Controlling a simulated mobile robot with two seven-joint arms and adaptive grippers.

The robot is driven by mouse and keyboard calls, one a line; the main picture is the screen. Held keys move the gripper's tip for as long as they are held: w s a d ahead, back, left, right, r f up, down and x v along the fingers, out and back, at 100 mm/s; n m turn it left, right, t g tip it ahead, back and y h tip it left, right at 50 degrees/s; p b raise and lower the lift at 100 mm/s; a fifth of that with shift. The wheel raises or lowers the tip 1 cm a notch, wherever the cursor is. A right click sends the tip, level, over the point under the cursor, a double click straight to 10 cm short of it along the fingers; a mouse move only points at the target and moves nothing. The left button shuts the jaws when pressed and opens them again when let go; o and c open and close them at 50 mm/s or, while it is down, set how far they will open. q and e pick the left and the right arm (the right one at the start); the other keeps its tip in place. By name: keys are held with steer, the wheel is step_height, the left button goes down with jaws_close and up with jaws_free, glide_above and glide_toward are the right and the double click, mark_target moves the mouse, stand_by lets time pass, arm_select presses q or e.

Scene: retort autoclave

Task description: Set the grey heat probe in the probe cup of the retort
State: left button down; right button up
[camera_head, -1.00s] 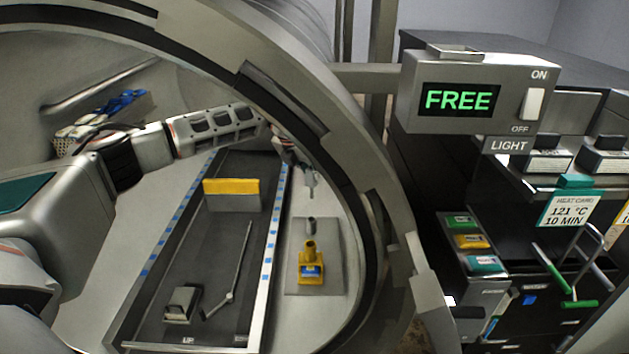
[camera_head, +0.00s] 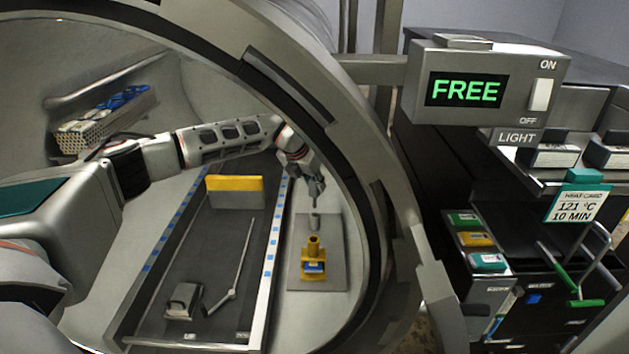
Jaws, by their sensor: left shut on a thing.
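My left gripper (camera_head: 312,187) reaches into the round retort opening and is shut on the slim grey heat probe (camera_head: 315,204), which hangs roughly upright below the fingers. Most of the probe's upper part is hidden by the fingers. A yellow holder (camera_head: 313,254) with a blue front stands on the same plate, nearer me. My right gripper is not in view.
A dark tray (camera_head: 215,270) with blue-marked rails lies left of the plate, bearing a yellow-topped block (camera_head: 235,190), a thin rod and a small grey block (camera_head: 182,300). The retort's thick rim (camera_head: 372,190) curves close right of the plate. A FREE display (camera_head: 467,90) hangs outside.

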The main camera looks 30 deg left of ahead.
mark_target(314, 201)
arm_select(q)
steer(key=shift+f+b, duration=0.3)
steer(key=shift+f, duration=0.65)
steer(key=shift+f+b, duration=1.5)
steer(key=shift+f, duration=0.85)
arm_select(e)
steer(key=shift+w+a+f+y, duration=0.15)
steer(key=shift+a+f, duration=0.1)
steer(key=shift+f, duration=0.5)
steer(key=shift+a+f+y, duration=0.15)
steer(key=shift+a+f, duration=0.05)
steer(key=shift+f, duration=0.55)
arm_select(q)
steer(key=shift+f, duration=0.5)
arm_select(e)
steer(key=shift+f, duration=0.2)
arm_select(q)
steer(key=c, duration=1.8)
jaws_free()
steer(key=shift+o, duration=0.2)
